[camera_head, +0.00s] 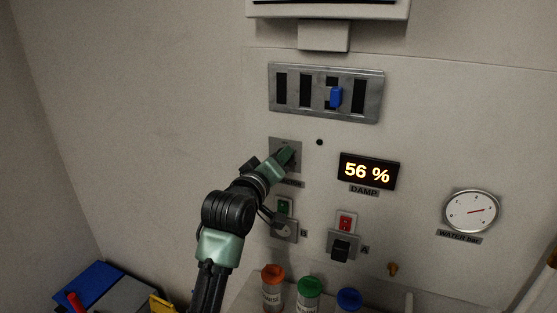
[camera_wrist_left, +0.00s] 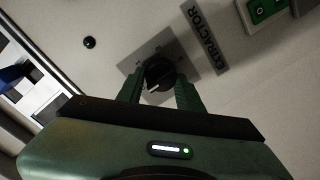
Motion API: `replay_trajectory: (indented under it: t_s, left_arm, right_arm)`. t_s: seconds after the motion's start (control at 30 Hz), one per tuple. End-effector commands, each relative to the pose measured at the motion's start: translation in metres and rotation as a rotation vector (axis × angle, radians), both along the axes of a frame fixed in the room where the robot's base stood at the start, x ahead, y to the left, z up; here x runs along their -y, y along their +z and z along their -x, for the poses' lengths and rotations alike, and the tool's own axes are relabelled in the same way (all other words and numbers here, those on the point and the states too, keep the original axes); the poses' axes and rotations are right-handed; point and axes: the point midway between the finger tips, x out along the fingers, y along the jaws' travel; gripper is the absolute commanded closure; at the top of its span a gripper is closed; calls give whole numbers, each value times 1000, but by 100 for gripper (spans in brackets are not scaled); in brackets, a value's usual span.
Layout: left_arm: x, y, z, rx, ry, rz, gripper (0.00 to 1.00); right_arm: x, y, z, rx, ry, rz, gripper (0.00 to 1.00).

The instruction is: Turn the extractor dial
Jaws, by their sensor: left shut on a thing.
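The extractor dial (camera_wrist_left: 159,75) is a round black knob with a pale pointer mark, on a grey square plate (camera_wrist_left: 183,58). The label EXTRACTOR (camera_wrist_left: 204,40) is beside it in the left wrist view. My left gripper (camera_wrist_left: 158,88) is shut on the dial, one green finger on each side of it. In the head view my left gripper (camera_head: 290,154) is at the grey dial plate (camera_head: 277,144) and hides the dial and part of its label. My right gripper is in neither view.
A slotted panel with a blue slider (camera_head: 336,97) is above. A lit 56 % DAMP display (camera_head: 368,172), a red switch (camera_head: 346,221) and a water gauge (camera_head: 471,211) are to the right. A green switch (camera_head: 285,206) is below. Orange-, green- and blue-capped jars (camera_head: 309,291) stand at the bottom.

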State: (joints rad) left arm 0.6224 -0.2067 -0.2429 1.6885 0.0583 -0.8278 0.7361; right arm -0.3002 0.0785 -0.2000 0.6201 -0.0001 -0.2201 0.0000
Motion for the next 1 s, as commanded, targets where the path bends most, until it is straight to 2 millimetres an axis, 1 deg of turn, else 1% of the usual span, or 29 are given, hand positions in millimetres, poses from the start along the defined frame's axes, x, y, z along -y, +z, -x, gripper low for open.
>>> replay_trajectory:
  t_s: [0.03, 0.07, 0.1, 0.4, 0.53, 0.67, 0.9, 1.0]
  left_arm:
    - [-1, 1, 0, 2, 2, 3, 61]
    - [-1, 1, 0, 2, 2, 3, 53]
    - [-1, 1, 0, 1, 1, 3, 42]
    - [0, 0, 0, 1, 0, 0, 42]
    - [-3, -1, 7, 1, 0, 0, 42]
    - [-9, -1, 23, 3, 1, 2, 42]
    - [-23, 2, 58, 3, 1, 2, 42]
    - [-26, 3, 67, 2, 1, 2, 42]
  right_arm:
    - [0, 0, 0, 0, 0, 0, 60]
    - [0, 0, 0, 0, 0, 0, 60]
    - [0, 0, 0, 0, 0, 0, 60]
    - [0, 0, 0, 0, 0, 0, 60]
    - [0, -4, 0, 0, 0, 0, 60]
    - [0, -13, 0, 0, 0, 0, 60]
    - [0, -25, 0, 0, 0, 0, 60]
    - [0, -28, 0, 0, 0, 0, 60]
